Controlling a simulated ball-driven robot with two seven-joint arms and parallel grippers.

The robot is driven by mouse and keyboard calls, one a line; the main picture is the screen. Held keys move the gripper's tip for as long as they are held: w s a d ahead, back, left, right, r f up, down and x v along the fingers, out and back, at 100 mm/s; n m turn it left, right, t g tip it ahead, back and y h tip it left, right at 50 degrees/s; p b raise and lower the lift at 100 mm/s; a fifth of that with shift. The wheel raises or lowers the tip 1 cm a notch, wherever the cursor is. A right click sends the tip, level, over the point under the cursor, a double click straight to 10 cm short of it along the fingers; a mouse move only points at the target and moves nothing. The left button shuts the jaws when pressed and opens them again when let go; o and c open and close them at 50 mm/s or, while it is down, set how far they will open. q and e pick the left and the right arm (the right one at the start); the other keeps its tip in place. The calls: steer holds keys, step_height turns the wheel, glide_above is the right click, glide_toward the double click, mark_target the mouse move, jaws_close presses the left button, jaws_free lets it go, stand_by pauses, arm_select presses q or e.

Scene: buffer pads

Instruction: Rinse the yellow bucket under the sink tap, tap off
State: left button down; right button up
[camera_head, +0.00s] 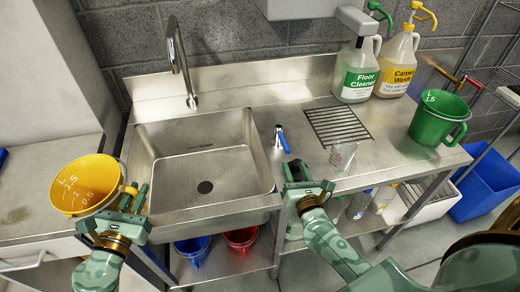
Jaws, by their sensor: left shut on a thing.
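The steel sink (215,165) is empty, with a dark drain. The curved tap (175,50) stands behind it, and no water shows from its spout. A small valve with a blue lever (284,143) is on the counter right of the basin. My right gripper (297,172) is just in front of that lever, apart from it; its jaw gap is unclear.
A green jug (438,118) stands at the counter's right, near a drain grate (337,126). A clear cup (343,156) is close to my right gripper. Floor Cleaner (356,75) and Carpet Wash (396,65) bottles stand at the back. Blue (192,247) and red (241,237) buckets are below.

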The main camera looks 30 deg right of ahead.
mark_target(288, 149)
steer(key=x, duration=0.7)
steer(key=shift+w, duration=0.35)
steer(key=shift+c, duration=0.4)
jaws_close()
